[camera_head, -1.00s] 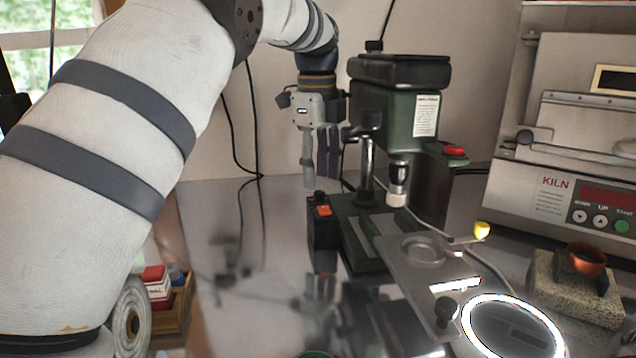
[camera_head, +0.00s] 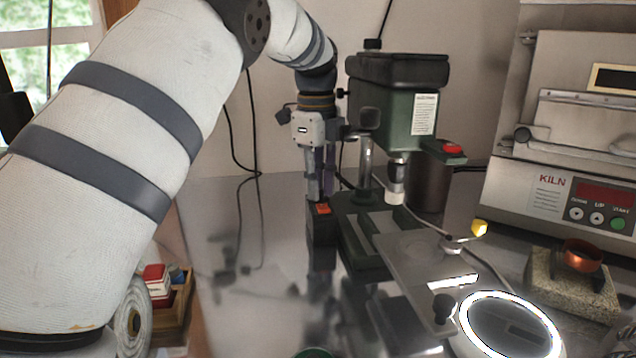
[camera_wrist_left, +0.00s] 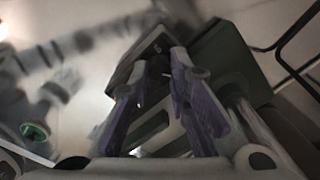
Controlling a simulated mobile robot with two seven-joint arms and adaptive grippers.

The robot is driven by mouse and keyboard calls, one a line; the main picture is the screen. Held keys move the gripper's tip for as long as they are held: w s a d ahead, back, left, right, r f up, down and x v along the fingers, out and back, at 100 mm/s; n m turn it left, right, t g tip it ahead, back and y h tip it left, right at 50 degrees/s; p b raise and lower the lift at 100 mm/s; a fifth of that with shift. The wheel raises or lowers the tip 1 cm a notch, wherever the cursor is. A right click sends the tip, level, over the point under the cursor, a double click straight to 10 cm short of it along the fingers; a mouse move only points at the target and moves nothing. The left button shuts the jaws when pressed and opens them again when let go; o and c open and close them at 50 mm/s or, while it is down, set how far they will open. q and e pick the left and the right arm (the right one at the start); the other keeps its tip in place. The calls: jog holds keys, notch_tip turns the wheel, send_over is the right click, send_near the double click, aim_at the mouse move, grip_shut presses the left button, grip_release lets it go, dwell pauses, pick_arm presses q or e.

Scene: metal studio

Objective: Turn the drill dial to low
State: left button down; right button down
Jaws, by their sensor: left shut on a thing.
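The green drill press (camera_head: 392,115) stands at the back of the metal table. A dark control box (camera_head: 321,230) with an orange switch (camera_head: 322,208) is at the left of its base. My left gripper (camera_head: 320,192) points straight down on top of this box. Its fingers are shut around the drill dial, which they hide in the head view. The wrist view shows the purple fingers (camera_wrist_left: 160,88) over the box, blurred. The dial's setting cannot be read. My right gripper is out of view.
A kiln (camera_head: 560,150) stands at the right, with a copper bowl (camera_head: 583,256) on a stone block (camera_head: 575,290) before it. A wooden box (camera_head: 172,318) of small items is at lower left. The table left of the drill is clear.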

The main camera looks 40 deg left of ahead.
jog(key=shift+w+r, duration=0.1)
pick_arm(q)
jog(key=shift+r+n+p, duration=0.1)
jog(key=shift+n+p, duration=0.2)
jog(key=shift+n, duration=1.7)
jog(key=n, duration=0.2)
jog(key=shift+n, duration=0.4)
jog(key=n, duration=0.3)
jog(key=shift+n, duration=0.3)
jog(key=n, duration=0.6)
jog(key=shift+w, duration=0.1)
jog(key=n, duration=0.6)
jog(key=shift+n+g, duration=0.3)
jog(key=shift+n, duration=0.1)
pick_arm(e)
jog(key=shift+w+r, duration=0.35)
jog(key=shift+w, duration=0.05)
